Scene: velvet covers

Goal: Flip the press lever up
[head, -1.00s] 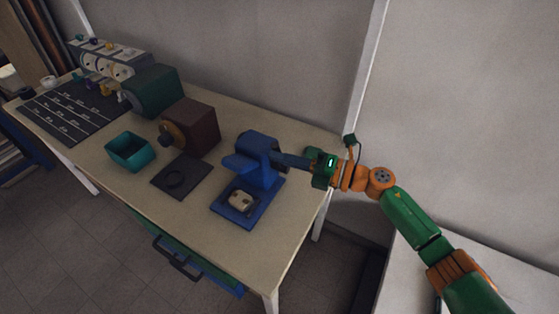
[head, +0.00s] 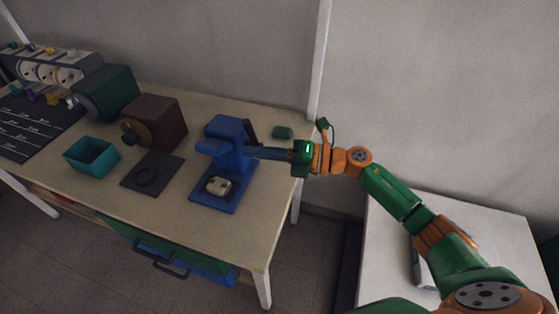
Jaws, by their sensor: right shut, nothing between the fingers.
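The blue press (head: 228,135) stands on the right part of the workbench, with a cream-coloured piece (head: 218,185) on its blue base (head: 236,188). A dark bar (head: 249,130) shows at the press's right side; it may be the lever, but its tilt is hard to tell. My right gripper (head: 249,152) reaches in from the right, shut and empty, with its fingertips at the press's right side. I cannot tell whether they touch it. My left gripper is out of view.
A small green object (head: 282,132) shows behind my right gripper. Left of the press are a dark pad with a ring (head: 153,173), a brown machine (head: 158,120), a teal bin (head: 92,157) and a green machine (head: 107,92). The bench's front right is clear.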

